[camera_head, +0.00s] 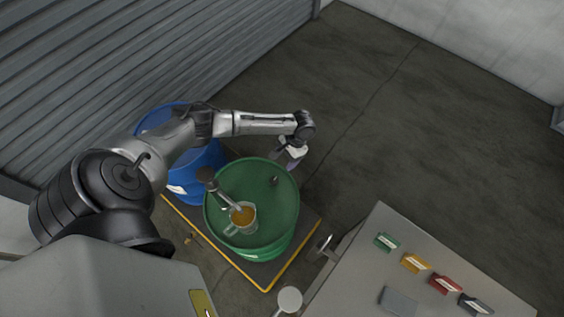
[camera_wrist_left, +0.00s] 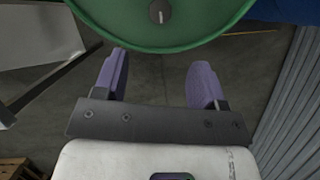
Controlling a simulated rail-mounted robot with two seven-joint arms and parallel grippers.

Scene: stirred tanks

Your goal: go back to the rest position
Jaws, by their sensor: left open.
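My left gripper (camera_head: 287,163) is at the far right edge of the green drum (camera_head: 252,186) in the head view. In the left wrist view its two purple fingers (camera_wrist_left: 158,80) stand apart with nothing between them, and the green drum's rim (camera_wrist_left: 165,45) shows beyond them. My left arm reaches over the blue drum (camera_head: 207,158). On the green drum's lid are a tap-like metal fitting (camera_head: 222,194) and a clear mug (camera_head: 242,217) with amber liquid. My right gripper is not seen.
The drums stand on a yellow-edged platform (camera_head: 313,225). A grey table (camera_head: 365,245) at the lower right carries green (camera_head: 387,242), orange (camera_head: 414,263), red (camera_head: 445,284) and dark (camera_head: 475,303) blocks. A ribbed shutter (camera_head: 120,60) is at the left. Open floor lies at the upper right.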

